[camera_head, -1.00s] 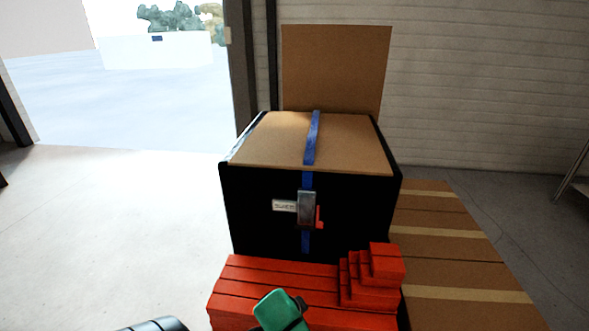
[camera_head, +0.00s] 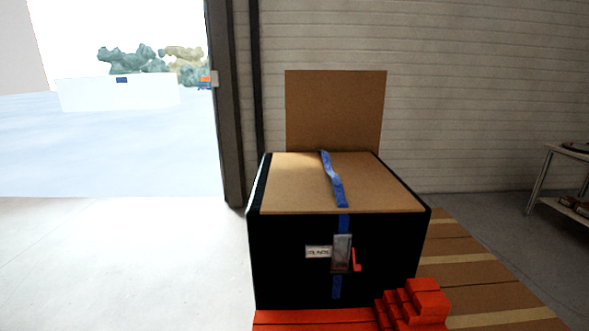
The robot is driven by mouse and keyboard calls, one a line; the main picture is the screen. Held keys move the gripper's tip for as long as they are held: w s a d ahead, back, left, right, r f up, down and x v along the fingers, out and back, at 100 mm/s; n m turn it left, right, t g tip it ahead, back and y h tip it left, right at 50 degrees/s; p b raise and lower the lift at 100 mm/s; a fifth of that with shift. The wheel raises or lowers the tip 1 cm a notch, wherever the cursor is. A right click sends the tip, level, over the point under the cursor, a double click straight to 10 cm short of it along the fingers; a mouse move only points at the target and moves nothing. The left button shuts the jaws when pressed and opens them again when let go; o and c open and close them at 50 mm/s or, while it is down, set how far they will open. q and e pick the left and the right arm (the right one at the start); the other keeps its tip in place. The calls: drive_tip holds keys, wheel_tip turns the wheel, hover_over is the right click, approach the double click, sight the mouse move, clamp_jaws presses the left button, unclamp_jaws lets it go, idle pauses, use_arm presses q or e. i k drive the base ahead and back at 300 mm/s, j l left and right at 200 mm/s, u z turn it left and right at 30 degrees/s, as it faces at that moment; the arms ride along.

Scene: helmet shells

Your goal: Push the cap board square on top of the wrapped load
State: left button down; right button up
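The cap board (camera_head: 290,185) is a flat brown sheet on top of the wrapped load (camera_head: 285,255), a black block. The board looks nearly flush with the load's front edge, with a strip of black showing along the left side. A blue strap (camera_head: 334,180) runs over the board and down the front to a metal buckle (camera_head: 341,254) with a red lever. Neither of my grippers shows in the head view.
A brown panel (camera_head: 335,110) stands upright behind the load. Red stepped blocks (camera_head: 425,303) are at the front right. Brown slatted boards (camera_head: 478,270) lie on the right, and a shelf (camera_head: 565,180) stands farther right. The floor on the left is clear.

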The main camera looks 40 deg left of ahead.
sight(297, 183)
drive_tip(key=k+j+z, duration=0.15)
drive_tip(key=j, duration=0.3)
drive_tip(key=k+j+z, duration=0.15)
drive_tip(key=j, duration=0.3)
drive_tip(key=k+j+z, duration=0.15)
drive_tip(key=j, duration=0.3)
drive_tip(key=k+j+z, duration=0.15)
drive_tip(key=j, duration=0.25)
drive_tip(key=k+j+z, duration=0.2)
drive_tip(key=k+j, duration=0.15)
drive_tip(key=j+z, duration=0.25)
drive_tip(key=j, duration=0.5)
drive_tip(key=j+z, duration=0.2)
drive_tip(key=j, duration=0.6)
drive_tip(key=k+j+z, duration=0.25)
drive_tip(key=j, duration=0.45)
drive_tip(key=i+j, duration=0.05)
drive_tip(key=i, duration=0.05)
